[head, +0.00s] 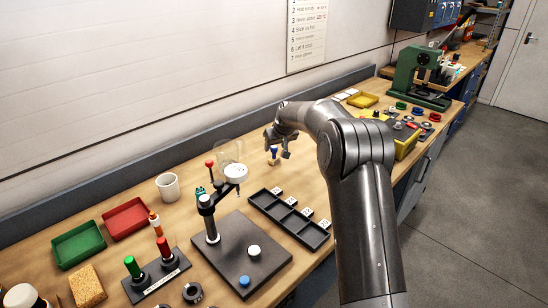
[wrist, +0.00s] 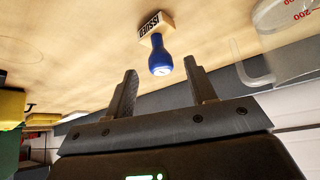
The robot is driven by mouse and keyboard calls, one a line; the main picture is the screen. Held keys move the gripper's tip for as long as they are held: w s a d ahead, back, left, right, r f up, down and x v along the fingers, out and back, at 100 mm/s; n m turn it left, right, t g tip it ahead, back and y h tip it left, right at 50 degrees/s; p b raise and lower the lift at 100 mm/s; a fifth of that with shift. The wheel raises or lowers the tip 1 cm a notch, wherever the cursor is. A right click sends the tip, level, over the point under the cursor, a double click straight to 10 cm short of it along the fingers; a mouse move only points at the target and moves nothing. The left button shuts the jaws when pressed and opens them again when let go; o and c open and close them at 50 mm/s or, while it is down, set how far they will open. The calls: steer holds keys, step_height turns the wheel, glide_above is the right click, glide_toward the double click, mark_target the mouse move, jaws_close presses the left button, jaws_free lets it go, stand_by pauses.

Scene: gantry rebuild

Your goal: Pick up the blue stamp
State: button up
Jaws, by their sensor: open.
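The blue stamp (head: 274,153) stands upright on the wooden bench, below and just beside my gripper in the head view. In the wrist view the stamp (wrist: 160,58) shows its round blue handle and a pale wooden block with dark lettering. My gripper (head: 277,146) has its fingers pointing down towards the bench. In the wrist view my gripper (wrist: 161,88) is open and empty, and the stamp's handle lies just beyond the gap between the fingertips. I see no contact between fingers and stamp.
A clear beaker (wrist: 285,50) stands close to the stamp. A black compartment tray (head: 290,220), a dark plate with a jointed stand (head: 240,255) and a white mug (head: 168,187) are on the near bench. A yellow tray (head: 363,100) and green press (head: 415,75) stand farther back.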

mark_target(274, 147)
steer(key=shift+x, duration=2.35)
steer(key=shift+a, duration=0.15)
steer(key=shift+c, duration=0.2)
steer(key=c, duration=1)
steer(key=shift+r, duration=0.15)
